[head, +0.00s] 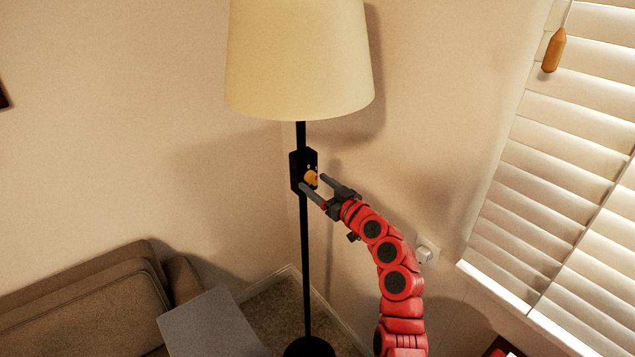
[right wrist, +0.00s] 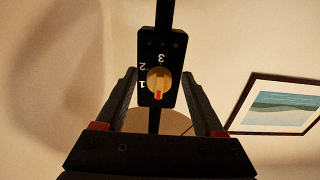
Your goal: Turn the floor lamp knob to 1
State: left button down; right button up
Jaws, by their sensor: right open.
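The floor lamp (head: 305,235) has a black pole, a cream shade (head: 298,60) and a black switch plate on the pole. The yellow knob (head: 311,178) sits on this plate (head: 296,170). In the right wrist view the picture is upside down; the knob (right wrist: 158,78) has a red mark that points to the bottom of the picture, beside none of the digits 1, 2 and 3. The 1 is to the knob's left. My right gripper (head: 313,182) is open, its fingers on either side of the knob, with gaps in the wrist view. My left gripper is out of view.
A brown sofa (head: 85,300) and a grey flat-topped piece (head: 212,325) stand at the lower left. A window with blinds (head: 570,170) is at the right. A white wall fitting (head: 427,250) is behind my right arm. A framed picture (right wrist: 283,103) hangs at the right in the wrist view.

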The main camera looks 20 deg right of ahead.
grip_shut()
dwell(0.4)
jog(key=shift+m, duration=0.3)
jog(key=shift+m+b, duration=0.55)
jog(key=shift+m, duration=0.45)
jog(key=m, duration=0.2)
jog(key=shift+a+m, duration=0.15)
jog(key=shift+m, duration=0.15)
jog(key=m, duration=0.2)
jog(key=shift+a+r+m, duration=0.1)
jog(key=shift+m, duration=0.2)
jog(key=shift+s+a+m+p, duration=0.1)
jog(key=shift+m+p, duration=0.25)
jog(key=shift+m, duration=1.55)
jog(key=shift+r, duration=0.1)
